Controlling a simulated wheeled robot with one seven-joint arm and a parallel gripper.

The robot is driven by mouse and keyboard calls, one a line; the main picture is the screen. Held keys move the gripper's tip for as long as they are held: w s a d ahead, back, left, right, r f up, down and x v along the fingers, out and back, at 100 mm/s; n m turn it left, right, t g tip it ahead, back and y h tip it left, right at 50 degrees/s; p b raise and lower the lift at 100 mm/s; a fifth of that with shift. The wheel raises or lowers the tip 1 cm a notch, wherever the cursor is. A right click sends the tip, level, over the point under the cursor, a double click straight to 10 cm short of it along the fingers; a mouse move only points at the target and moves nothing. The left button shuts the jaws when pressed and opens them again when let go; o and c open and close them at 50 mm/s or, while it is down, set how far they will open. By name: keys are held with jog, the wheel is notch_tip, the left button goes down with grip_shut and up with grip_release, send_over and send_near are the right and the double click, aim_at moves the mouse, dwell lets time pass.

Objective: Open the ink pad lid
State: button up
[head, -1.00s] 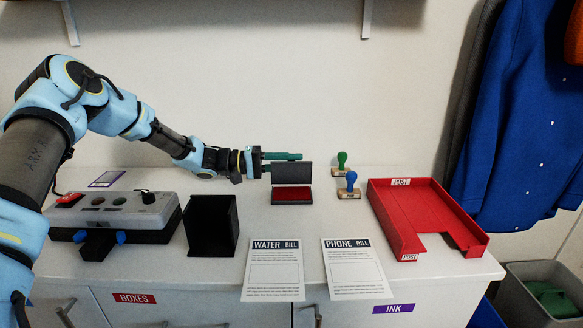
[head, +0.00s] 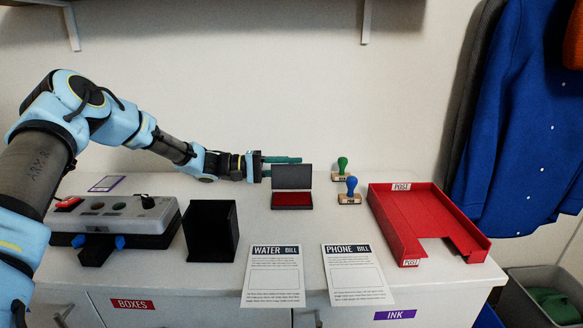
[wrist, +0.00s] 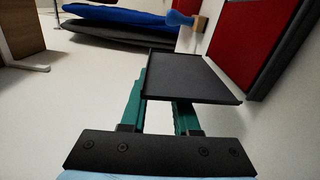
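The ink pad has a dark lid (head: 292,177) standing upright at the back of its base, and the red pad (head: 292,199) is uncovered in front. My gripper (head: 283,160) reaches in from the left, with its green fingers level with the lid's top edge and at or behind it. In the wrist view my gripper (wrist: 160,110) has its two green fingers apart, and a dark plate, apparently the lid (wrist: 190,78), covers their tips. I see nothing held between them. I cannot tell whether a finger touches the lid.
A green stamp (head: 342,166) and a blue stamp (head: 350,188) stand to the right of the pad. A black open box (head: 211,232) and a grey control box (head: 120,215) are at the left. Two bills lie in front. A red tray (head: 418,212) is at the right.

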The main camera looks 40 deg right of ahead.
jog(key=o, duration=0.4)
jog(key=shift+c, duration=0.2)
jog(key=b+v, duration=0.2)
jog(key=v, duration=0.8)
jog(key=shift+w+a, duration=0.25)
jog(key=shift+a, duration=0.05)
